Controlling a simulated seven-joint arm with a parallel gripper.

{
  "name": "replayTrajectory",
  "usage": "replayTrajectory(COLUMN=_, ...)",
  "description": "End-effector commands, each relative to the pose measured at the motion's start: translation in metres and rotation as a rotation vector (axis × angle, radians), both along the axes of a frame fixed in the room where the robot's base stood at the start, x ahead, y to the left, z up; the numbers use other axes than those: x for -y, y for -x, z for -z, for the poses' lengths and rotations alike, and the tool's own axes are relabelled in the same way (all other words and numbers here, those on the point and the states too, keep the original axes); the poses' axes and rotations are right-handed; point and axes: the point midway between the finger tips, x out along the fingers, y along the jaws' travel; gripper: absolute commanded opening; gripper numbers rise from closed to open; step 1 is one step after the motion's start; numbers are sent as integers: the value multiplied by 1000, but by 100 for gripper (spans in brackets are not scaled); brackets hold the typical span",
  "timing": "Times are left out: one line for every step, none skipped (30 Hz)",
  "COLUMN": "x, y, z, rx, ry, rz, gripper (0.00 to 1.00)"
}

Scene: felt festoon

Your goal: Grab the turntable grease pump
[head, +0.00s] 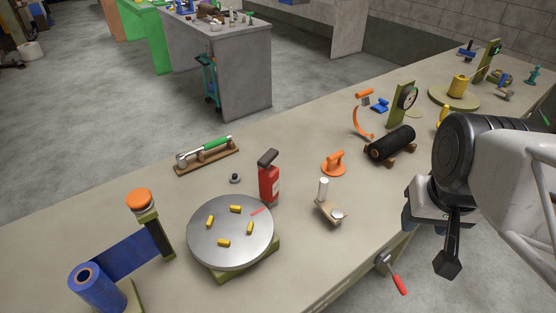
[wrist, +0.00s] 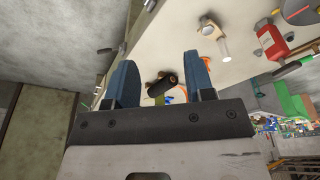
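A red canister with a black top lever (head: 269,180), which looks like the grease pump, stands upright at the far right edge of the round grey turntable (head: 230,258). In the wrist view the red canister (wrist: 272,40) is at the upper right, outside my fingers. My gripper (head: 432,218) is beyond the table's near edge, well to the right of the canister. In the wrist view my gripper (wrist: 160,78) has its two blue fingers wide apart with nothing held between them. Part of the gripper is hidden by my wrist in the head view.
Several yellow pieces lie on the turntable. A green-handled tool (head: 208,152) lies behind. A red-handled crank (head: 398,284) juts from the table edge.

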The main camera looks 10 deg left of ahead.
Motion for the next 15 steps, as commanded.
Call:
replayTrajectory(x=0, y=0, z=0, rx=0, ry=0, rz=0, gripper=57)
replayTrajectory(x=0, y=0, z=0, rx=0, ry=0, rz=0, gripper=61)
replayTrajectory(x=0, y=0, z=0, rx=0, ry=0, rz=0, gripper=67)
replayTrajectory(x=0, y=0, z=0, rx=0, ry=0, rz=0, gripper=72)
replayTrajectory(x=0, y=0, z=0, rx=0, ry=0, rz=0, gripper=77)
replayTrajectory(x=0, y=0, z=0, rx=0, ry=0, rz=0, gripper=79)
replayTrajectory(x=0, y=0, z=0, rx=0, ry=0, rz=0, gripper=79)
replayTrajectory(x=0, y=0, z=0, rx=0, ry=0, rz=0, gripper=79)
replayTrajectory(x=0, y=0, z=0, rx=0, ry=0, rz=0, gripper=79)
replayTrajectory(x=0, y=0, z=0, rx=0, ry=0, rz=0, gripper=79)
replayTrajectory(x=0, y=0, z=0, rx=0, ry=0, rz=0, gripper=79)
replayTrajectory(x=0, y=0, z=0, rx=0, ry=0, rz=0, gripper=79)
replayTrajectory(x=0, y=0, z=0, rx=0, ry=0, rz=0, gripper=79)
replayTrajectory(x=0, y=-1, z=0, rx=1, ry=1, rz=-1, gripper=79)
replayTrajectory(x=0, y=-1, z=0, rx=3, ry=2, rz=-1, gripper=79)
